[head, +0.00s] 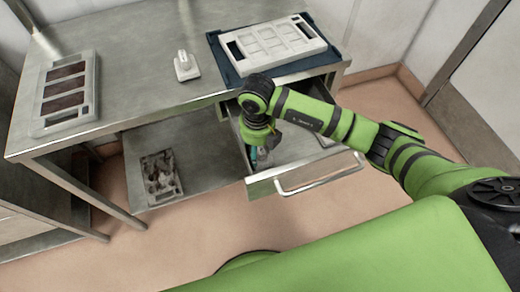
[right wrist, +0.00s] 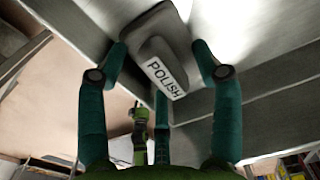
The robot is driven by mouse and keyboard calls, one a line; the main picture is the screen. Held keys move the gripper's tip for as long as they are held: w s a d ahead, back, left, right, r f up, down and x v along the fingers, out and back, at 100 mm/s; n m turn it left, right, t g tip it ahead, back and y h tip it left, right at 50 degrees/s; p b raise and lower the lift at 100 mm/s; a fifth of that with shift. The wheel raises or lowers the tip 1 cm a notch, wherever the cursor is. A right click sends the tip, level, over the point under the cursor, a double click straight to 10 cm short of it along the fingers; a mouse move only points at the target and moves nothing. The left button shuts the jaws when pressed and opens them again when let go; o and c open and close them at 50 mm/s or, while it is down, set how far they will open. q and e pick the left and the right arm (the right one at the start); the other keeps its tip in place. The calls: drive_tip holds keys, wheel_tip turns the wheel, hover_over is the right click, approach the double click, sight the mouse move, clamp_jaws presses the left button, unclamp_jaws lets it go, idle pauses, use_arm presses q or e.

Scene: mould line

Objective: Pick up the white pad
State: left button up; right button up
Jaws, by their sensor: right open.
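A small white pad (head: 186,67) with a raised handle stands on the metal bench, left of the blue mat. My right gripper (head: 254,158) points down into the open drawer, away from that pad. Its teal fingers are apart. In the right wrist view a greyish pad (right wrist: 152,22) with a label reading POLISH lies between and beyond the open fingers (right wrist: 159,62). I cannot tell if they touch it. In the head view the gripper and arm hide most of it. My left gripper is not in view.
The open drawer (head: 262,178) has a bar handle (head: 320,180) at its front. A white mould (head: 275,42) lies on the blue mat (head: 222,62). A framed tray (head: 66,92) sits at the bench's left. A dark-patterned tray (head: 160,176) lies on the lower shelf. The bench centre is mostly clear.

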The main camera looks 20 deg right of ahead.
drive_tip(key=c, duration=1.3)
drive_tip(key=shift+o, duration=0.2)
wheel_tip(320, 180, up, 10)
drive_tip(key=shift+b, duration=0.85)
